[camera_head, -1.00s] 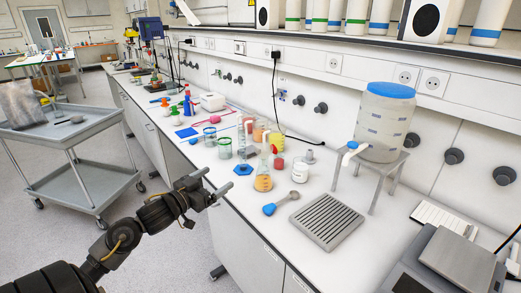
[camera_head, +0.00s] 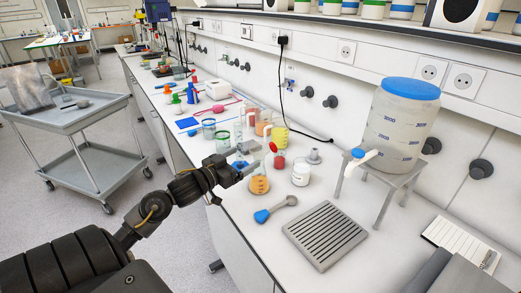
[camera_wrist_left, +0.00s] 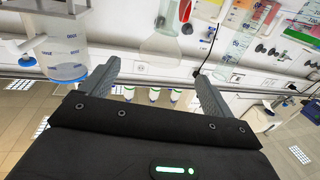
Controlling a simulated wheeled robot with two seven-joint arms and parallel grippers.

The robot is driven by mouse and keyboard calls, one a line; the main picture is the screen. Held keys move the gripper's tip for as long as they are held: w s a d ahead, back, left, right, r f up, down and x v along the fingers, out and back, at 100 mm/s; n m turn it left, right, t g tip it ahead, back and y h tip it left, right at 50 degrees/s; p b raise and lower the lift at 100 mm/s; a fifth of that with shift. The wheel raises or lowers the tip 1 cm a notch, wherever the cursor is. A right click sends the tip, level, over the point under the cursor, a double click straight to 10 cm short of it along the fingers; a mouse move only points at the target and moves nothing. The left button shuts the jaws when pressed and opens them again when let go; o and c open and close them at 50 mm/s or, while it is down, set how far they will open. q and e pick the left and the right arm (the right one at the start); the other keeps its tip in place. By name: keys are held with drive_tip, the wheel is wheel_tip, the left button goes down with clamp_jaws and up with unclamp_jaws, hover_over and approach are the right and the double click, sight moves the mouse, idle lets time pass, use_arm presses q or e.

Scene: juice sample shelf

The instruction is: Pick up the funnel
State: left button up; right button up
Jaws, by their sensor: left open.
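A small grey piece shaped like an upturned funnel (camera_head: 314,156) stands on the bench behind the white jar. I cannot be sure that it is the funnel. My left gripper (camera_head: 246,170) is open and empty above the bench's front edge, close to the conical flask with orange liquid. The grey piece is beyond it to the right, apart from it. In the left wrist view, the open fingers of my left gripper (camera_wrist_left: 158,78) frame a pale, tapered, translucent thing (camera_wrist_left: 160,45), which I cannot name. My right gripper is out of view.
The orange flask (camera_head: 259,184), a white jar (camera_head: 301,174) and several beakers and cylinders crowd the bench. A blue-and-grey scoop (camera_head: 270,211) and a slotted grey tray (camera_head: 325,236) lie in front. A blue-lidded carboy (camera_head: 397,125) stands on a stand at right.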

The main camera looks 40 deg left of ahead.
sight(251, 152)
use_arm(q)
drive_tip(key=w, duration=0.3)
drive_tip(key=shift+w+f, duration=0.15)
drive_tip(key=shift+w, duration=0.2)
drive_tip(key=shift+d, duration=0.1)
drive_tip(key=shift+w+r+p, duration=0.2)
drive_tip(key=shift+w+p, duration=0.15)
drive_tip(key=shift+p, duration=0.15)
drive_tip(key=w, duration=0.1)
drive_tip(key=w+p, duration=0.1)
drive_tip(key=w, duration=0.1)
drive_tip(key=shift+w+d+f, duration=0.2)
drive_tip(key=shift+w+f, duration=0.05)
drive_tip(key=shift+w, duration=0.15)
drive_tip(key=shift+w+f, duration=0.1)
drive_tip(key=shift+w, duration=0.25)
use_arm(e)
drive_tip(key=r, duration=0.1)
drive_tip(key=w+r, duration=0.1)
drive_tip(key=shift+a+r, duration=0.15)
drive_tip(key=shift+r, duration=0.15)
